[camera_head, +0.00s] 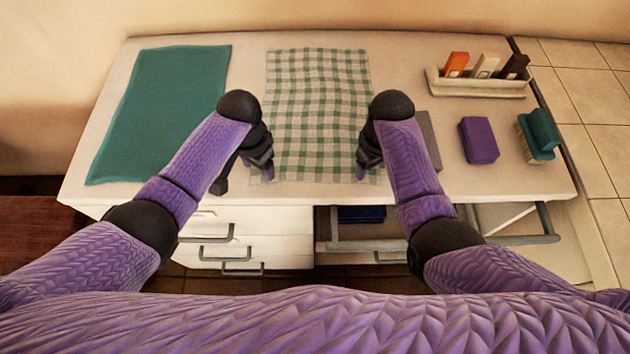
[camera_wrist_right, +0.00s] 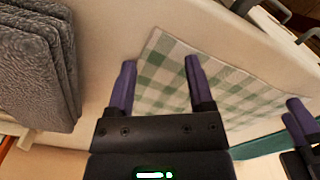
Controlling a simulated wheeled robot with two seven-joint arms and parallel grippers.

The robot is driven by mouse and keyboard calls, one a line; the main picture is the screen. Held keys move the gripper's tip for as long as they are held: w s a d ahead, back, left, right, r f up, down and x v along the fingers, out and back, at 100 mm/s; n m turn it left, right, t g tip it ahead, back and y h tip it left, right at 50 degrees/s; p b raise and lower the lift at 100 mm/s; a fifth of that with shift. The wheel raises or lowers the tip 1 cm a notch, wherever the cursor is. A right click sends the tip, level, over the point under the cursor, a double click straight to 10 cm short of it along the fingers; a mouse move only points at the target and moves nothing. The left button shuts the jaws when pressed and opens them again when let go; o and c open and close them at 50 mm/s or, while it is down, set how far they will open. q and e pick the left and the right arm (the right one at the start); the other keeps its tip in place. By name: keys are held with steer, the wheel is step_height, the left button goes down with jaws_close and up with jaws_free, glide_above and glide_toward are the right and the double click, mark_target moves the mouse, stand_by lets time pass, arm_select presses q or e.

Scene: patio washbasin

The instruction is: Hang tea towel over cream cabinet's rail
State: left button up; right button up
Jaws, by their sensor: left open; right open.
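The green-and-white checked tea towel (camera_head: 317,100) lies flat on the cream cabinet's top (camera_head: 400,55); it also shows in the right wrist view (camera_wrist_right: 225,95). My left gripper (camera_head: 264,174) is open at the towel's near left corner. My right gripper (camera_head: 365,172) is open at its near right corner; in the right wrist view its fingers (camera_wrist_right: 158,85) stand apart over the towel's edge. I cannot tell whether either touches the cloth. A grey rail (camera_head: 515,240) stands out from the cabinet's front at the right; my right arm hides part of the front.
A teal mat (camera_head: 165,105) lies left of the towel. Drawer handles (camera_head: 210,239) project at the front left. Blue items (camera_head: 362,214) sit below the top.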

arm_select(q)
steer(key=shift+s+f, duration=0.1)
steer(key=shift+c, duration=1)
arm_select(e)
steer(key=shift+s+f, duration=0.1)
steer(key=shift+f, duration=0.05)
steer(key=shift+c, duration=1)
arm_select(q)
jaws_close()
arm_select(e)
jaws_close()
arm_select(q)
steer(key=shift+a, duration=0.1)
